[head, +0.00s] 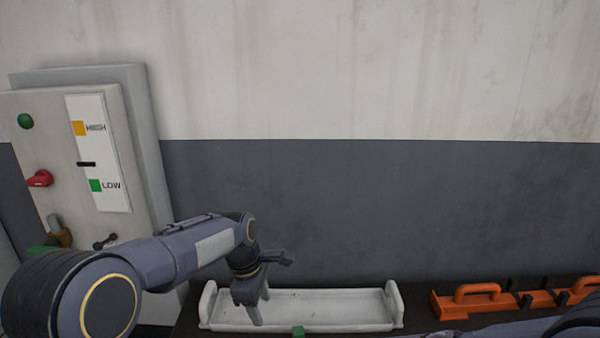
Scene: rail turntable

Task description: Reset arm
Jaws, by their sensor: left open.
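My left arm comes in from the lower left and ends in my left gripper (262,304), which points down over the left part of a white tray (350,326). The gripper is open and I see nothing between its fingers. I cannot tell whether its fingertips touch the tray. Part of my right arm shows at the lower right edge, but its gripper is out of view.
A grey control box (45,130) on the left has a green button (25,121), a red knob (40,179) and a HIGH/LOW panel (100,195). An orange rack (462,306) with handles and black pegs lies right of the tray. A small green block (298,331) is at the tray's front. The wall behind is bare.

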